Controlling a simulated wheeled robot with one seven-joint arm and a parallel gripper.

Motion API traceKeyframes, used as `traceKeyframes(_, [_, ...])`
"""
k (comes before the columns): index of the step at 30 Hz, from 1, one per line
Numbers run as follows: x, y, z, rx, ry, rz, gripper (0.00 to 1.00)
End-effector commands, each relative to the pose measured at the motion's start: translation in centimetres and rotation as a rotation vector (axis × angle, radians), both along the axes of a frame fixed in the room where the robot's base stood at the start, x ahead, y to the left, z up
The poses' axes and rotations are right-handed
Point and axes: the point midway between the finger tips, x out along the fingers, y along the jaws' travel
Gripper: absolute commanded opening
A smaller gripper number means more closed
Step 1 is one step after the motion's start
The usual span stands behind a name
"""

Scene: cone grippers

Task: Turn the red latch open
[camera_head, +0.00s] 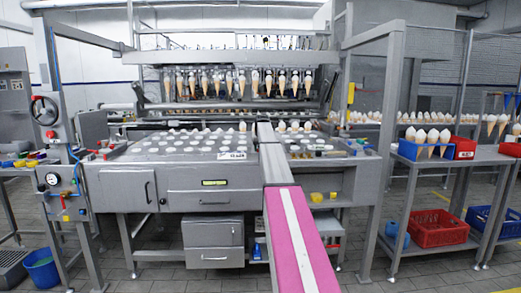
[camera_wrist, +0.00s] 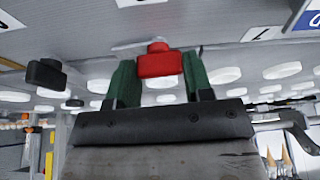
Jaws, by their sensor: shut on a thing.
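The red latch (camera_wrist: 160,64) shows in the wrist view as a small red block on the grey machine surface. My gripper (camera_wrist: 159,76) has its green fingers on both sides of it and is shut on it. The latch's base is partly hidden behind its own body and the fingers. In the head view my arm reaches over the machine's work surface, and I cannot make out the gripper or the latch clearly there.
A black latch-like block (camera_wrist: 46,73) sits left of my gripper in the wrist view. White round discs (camera_wrist: 225,75) lie close around. In the head view, rows of cones (camera_head: 240,82) hang above the machine. A shelf (camera_head: 455,158) with cones and a red crate (camera_head: 438,229) stand at right.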

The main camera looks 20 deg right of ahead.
Motion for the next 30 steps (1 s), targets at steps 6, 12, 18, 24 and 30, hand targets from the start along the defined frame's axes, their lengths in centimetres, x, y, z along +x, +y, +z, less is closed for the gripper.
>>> traceKeyframes(6, [0.02, -0.02, 0.07, 0.001, 0.000, -0.017, 0.23])
traceKeyframes(12, [0.02, -0.02, 0.07, 0.001, 0.000, -0.017, 0.23])
traceKeyframes(18, [0.01, -0.01, 0.05, 0.000, 0.000, -0.016, 0.72])
traceKeyframes(24, [0.01, 0.00, 0.03, 0.000, 0.001, -0.016, 0.72])
traceKeyframes(30, [-0.39, 0.08, 0.92, 0.000, 0.000, -0.016, 0.72])
